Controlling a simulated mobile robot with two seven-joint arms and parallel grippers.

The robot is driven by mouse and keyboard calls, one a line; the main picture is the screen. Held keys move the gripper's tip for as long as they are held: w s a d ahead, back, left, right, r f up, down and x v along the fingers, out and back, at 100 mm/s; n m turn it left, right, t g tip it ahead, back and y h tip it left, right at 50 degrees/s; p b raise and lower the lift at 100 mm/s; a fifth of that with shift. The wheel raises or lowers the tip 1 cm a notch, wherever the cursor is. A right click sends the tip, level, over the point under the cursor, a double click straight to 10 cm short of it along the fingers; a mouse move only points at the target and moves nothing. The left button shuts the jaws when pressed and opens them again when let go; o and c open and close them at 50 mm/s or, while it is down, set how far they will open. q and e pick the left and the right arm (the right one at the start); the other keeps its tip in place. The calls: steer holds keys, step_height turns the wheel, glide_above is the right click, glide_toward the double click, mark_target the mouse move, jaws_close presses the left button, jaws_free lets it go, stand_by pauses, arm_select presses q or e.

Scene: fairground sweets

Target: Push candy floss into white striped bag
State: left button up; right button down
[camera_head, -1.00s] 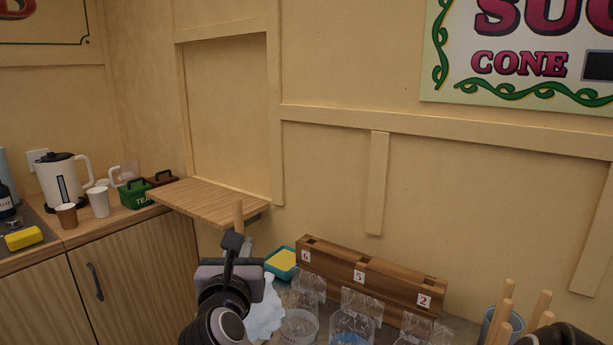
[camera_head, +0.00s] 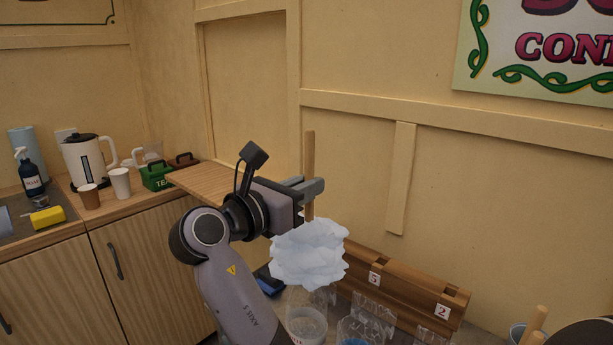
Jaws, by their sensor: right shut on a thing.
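My right gripper (camera_head: 306,190) is shut on the wooden stick (camera_head: 309,155) of the candy floss. The candy floss (camera_head: 308,252) is a pale white-blue fluffy lump at the stick's lower end, hanging below the fingers. Clear bags stand below it at the bottom edge of the view. The nearest one, with a whitish band (camera_head: 306,325), is directly under the floss, and its top is partly hidden by it. Another clear bag (camera_head: 357,328) with blue in it stands to its right. I cannot make out stripes clearly. My left gripper is not in view.
A wooden rack (camera_head: 415,298) with number labels stands behind the bags. Wooden sticks (camera_head: 534,322) stand in a cup at lower right. A wooden shelf (camera_head: 212,184) juts from the wall behind my arm. A kettle (camera_head: 88,160) and cups stand on the left counter.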

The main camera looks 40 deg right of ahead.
mark_target(306, 218)
step_height(306, 218, down, 4)
steer(key=shift+f+b, duration=0.15)
steer(key=shift+b, duration=0.9)
steer(key=shift+f, duration=0.8)
steer(key=shift+a+p, duration=0.35)
steer(key=shift+p, duration=0.35)
steer(key=shift+f, duration=0.15)
step_height(306, 218, down, 11)
steer(key=b, duration=0.3)
stand_by(0.5)
